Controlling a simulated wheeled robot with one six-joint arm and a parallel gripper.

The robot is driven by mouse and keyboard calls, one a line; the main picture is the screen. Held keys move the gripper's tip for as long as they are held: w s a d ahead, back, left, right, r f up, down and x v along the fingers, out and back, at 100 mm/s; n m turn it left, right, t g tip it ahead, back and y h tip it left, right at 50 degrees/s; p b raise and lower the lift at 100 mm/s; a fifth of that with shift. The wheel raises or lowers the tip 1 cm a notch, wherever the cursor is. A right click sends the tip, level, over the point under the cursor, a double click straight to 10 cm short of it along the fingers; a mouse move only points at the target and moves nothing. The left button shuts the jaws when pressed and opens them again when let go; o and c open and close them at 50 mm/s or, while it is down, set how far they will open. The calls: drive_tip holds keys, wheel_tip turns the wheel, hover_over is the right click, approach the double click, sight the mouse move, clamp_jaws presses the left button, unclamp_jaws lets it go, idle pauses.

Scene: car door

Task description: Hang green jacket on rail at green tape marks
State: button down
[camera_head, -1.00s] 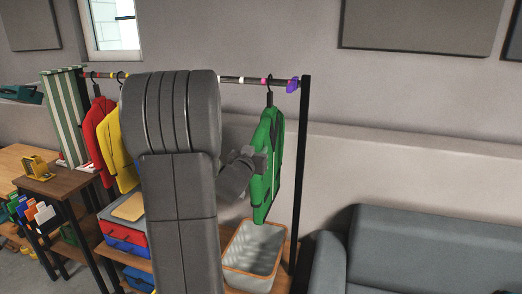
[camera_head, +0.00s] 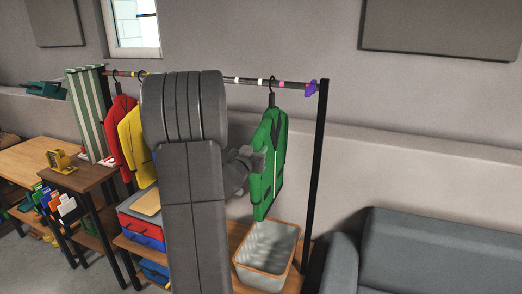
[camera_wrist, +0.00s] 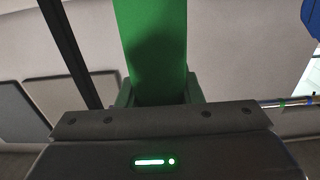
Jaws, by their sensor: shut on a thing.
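In the wrist view the jacket's green cloth (camera_wrist: 155,45) rises from between the jaws (camera_wrist: 160,92). A small green mark (camera_wrist: 283,104) shows on the rail there. In the head view my arm hides the rail's middle.
A red jacket (camera_head: 117,125) and a yellow jacket (camera_head: 135,140) hang at the rail's left. A purple piece (camera_head: 311,88) sits by the black right post (camera_head: 315,170). A grey bin (camera_head: 268,250) stands below the green jacket. A grey sofa (camera_head: 430,255) is at right.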

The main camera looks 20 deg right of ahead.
drive_tip(key=w+a+p, duration=0.3)
drive_tip(key=w+a, duration=0.4)
drive_tip(key=a, duration=0.3)
drive_tip(key=w+a+p, duration=0.3)
drive_tip(key=w+a, duration=0.5)
drive_tip(key=a, duration=0.2)
drive_tip(key=shift+w+a+p, duration=0.25)
drive_tip(key=shift+p, duration=0.1)
idle(2.2)
drive_tip(key=shift+r, duration=0.1)
drive_tip(key=shift+f, duration=0.3)
drive_tip(key=c, duration=1)
unclamp_jaws()
drive_tip(key=shift+o, duration=0.4)
drive_tip(key=shift+f, duration=0.1)
drive_tip(key=shift+s, duration=0.1)
drive_tip(key=b+v, duration=0.4)
drive_tip(key=v, duration=0.9)
drive_tip(key=shift+s+a, duration=0.25)
drive_tip(key=shift+s, duration=0.05)
